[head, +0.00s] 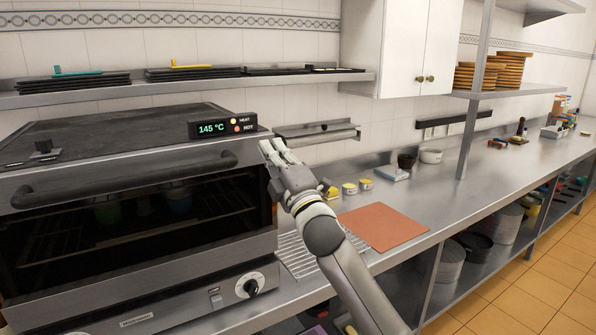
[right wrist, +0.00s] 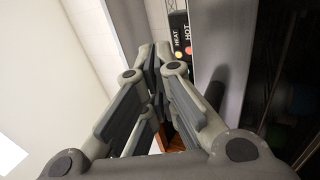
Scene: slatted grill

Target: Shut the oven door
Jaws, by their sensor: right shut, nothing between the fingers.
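The oven (head: 90,140) stands at the left of the counter in the head view. Its door, with a dark window and a long dark bar handle (head: 125,180), is upright at the oven front. I cannot tell whether a small gap remains around the door. My right gripper (head: 270,150) is at the oven's upper right front corner, beside the display and right of the handle. It is shut and empty, and its fingers also show in the right wrist view (right wrist: 155,65). My left gripper is not in view.
The display box (head: 223,127) on the oven reads 145 °C. A wire rack (head: 305,255), an orange board (head: 383,226) and small cups (head: 350,188) lie on the counter to the right. A shelf (head: 190,88) with dark trays hangs above the oven.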

